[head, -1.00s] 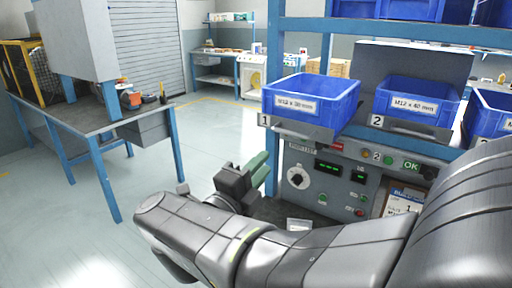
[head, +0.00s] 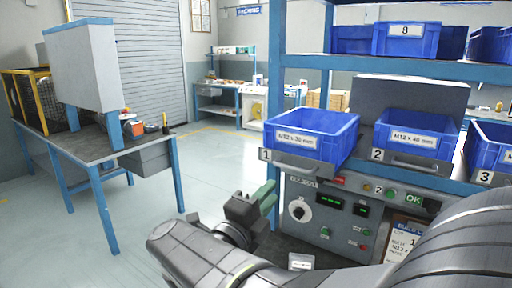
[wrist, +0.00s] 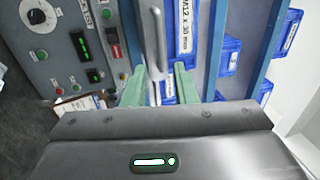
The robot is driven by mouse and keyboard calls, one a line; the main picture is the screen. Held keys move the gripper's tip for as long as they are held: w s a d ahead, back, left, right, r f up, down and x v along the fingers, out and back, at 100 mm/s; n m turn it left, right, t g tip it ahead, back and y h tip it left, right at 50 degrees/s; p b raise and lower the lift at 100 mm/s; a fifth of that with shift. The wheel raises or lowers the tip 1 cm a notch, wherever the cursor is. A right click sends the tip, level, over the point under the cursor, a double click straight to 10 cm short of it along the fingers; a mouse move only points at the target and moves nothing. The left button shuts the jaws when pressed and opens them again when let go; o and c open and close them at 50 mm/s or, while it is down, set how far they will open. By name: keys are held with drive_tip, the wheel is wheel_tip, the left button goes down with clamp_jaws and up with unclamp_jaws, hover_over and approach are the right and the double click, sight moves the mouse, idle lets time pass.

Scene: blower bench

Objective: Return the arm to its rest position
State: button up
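My arm (head: 215,262) stretches across the bottom of the head view from the right, bent at its far end. My gripper (head: 266,197) has green fingers and sits in front of the left end of the control panel, below bin 1. In the wrist view, the two green fingers of my gripper (wrist: 160,88) stand apart. A grey handle and part of a blue bin show through the gap, with nothing seen held. The arm's base is outside the head view.
Blue bin 1 (head: 312,134), bin 2 (head: 417,134) and bin 3 (head: 490,148) stand on the rack above the control panel (head: 340,212). Blue rack posts and shelves are close on the right. A workbench (head: 95,148) stands at left, with open floor (head: 165,215) between.

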drive_tip(key=p+x, duration=0.1)
drive_tip(key=x, duration=0.8)
drive_tip(key=shift+w, duration=0.15)
idle(0.5)
drive_tip(key=b, duration=0.1)
approach(292, 168)
drive_tip(key=shift+f+p+x, duration=0.2)
drive_tip(key=shift+p+x, duration=0.45)
drive_tip(key=shift+x, duration=4.75)
drive_tip(key=shift+w+a+f, duration=0.1)
